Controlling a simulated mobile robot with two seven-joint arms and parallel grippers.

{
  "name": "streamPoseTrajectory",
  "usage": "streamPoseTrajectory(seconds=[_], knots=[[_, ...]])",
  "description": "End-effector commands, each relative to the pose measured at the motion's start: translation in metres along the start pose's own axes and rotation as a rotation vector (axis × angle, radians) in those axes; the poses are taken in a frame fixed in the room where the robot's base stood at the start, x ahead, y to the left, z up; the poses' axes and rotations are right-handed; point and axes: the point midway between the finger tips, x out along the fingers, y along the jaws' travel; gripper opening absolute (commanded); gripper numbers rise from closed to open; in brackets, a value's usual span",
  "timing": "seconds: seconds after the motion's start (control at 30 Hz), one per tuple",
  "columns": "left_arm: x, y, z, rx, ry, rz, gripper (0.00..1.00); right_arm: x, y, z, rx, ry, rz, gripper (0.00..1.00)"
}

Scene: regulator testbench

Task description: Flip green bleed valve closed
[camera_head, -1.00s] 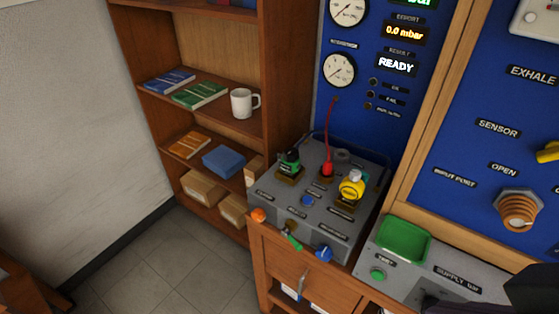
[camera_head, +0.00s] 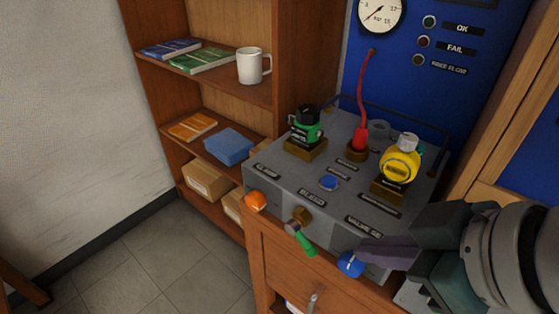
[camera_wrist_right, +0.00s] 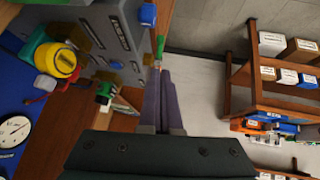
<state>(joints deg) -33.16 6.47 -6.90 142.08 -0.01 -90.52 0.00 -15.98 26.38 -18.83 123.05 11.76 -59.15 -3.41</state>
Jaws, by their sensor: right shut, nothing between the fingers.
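The green bleed valve handle (camera_head: 305,242) is on the front face of the grey test box (camera_head: 330,213), under the BLEED label. It points down and slightly right from its brass fitting (camera_head: 301,216). In the right wrist view the green handle (camera_wrist_right: 158,47) shows just beyond my fingertips. My right gripper (camera_head: 364,249) comes in from the right, with its purple-grey fingers shut and empty. The fingers also show in the right wrist view (camera_wrist_right: 158,73). My left gripper is not in view.
An orange knob (camera_head: 255,200) is left of the handle. Green (camera_head: 306,128) and yellow (camera_head: 401,160) regulators and a red hose (camera_head: 364,95) stand on the box top. A wooden shelf (camera_head: 262,95) is behind left. The floor in front is clear.

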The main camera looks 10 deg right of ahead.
Motion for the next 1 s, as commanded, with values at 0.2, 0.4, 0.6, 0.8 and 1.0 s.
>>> streamPoseTrajectory(seconds=[0.2, 0.4, 0.6, 0.8, 1.0], knots=[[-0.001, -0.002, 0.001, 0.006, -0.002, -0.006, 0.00, -0.001, 0.000, 0.000, 0.000, -0.001, 0.000, 0.00], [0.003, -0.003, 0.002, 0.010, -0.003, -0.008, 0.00, 0.015, 0.000, 0.000, 0.001, -0.001, 0.001, 0.00], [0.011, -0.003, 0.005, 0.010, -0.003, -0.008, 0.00, 0.054, 0.000, 0.001, 0.002, -0.002, 0.001, 0.00], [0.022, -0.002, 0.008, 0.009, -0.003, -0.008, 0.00, 0.097, 0.000, 0.001, 0.002, -0.001, 0.001, 0.00], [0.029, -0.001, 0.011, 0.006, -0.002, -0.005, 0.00, 0.126, 0.000, 0.001, 0.001, -0.001, 0.001, 0.00]])
